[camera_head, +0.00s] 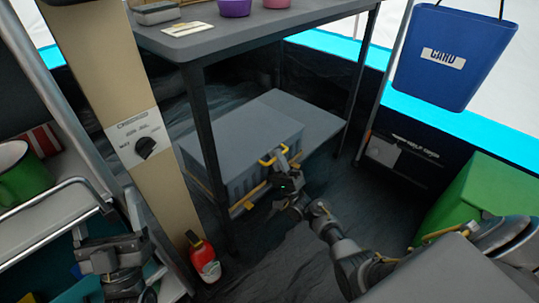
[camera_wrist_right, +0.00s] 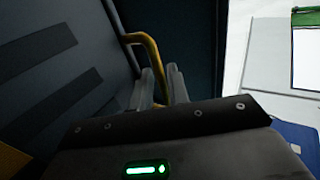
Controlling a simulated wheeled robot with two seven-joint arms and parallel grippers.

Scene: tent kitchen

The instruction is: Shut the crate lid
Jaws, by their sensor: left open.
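The grey crate (camera_head: 238,187) stands on the low shelf of the dark table, its ribbed front towards me. Its flat grey lid (camera_head: 240,125) lies over the top and looks near level; I cannot tell whether it is fully down. A yellow handle (camera_head: 268,158) sits at the lid's front edge and shows in the right wrist view (camera_wrist_right: 146,48). My right gripper (camera_head: 285,172) is at this handle, its two fingers (camera_wrist_right: 163,84) on either side of the handle's near part; whether they grip it is unclear. My left gripper (camera_head: 112,262) is open and empty at lower left, away from the crate.
The table leg (camera_head: 208,150) stands by the crate's left end. A red bottle (camera_head: 203,258) stands on the floor near a beige post. A green box (camera_head: 490,195) is at right, below a hanging blue bin (camera_head: 452,60). The dark floor between is clear.

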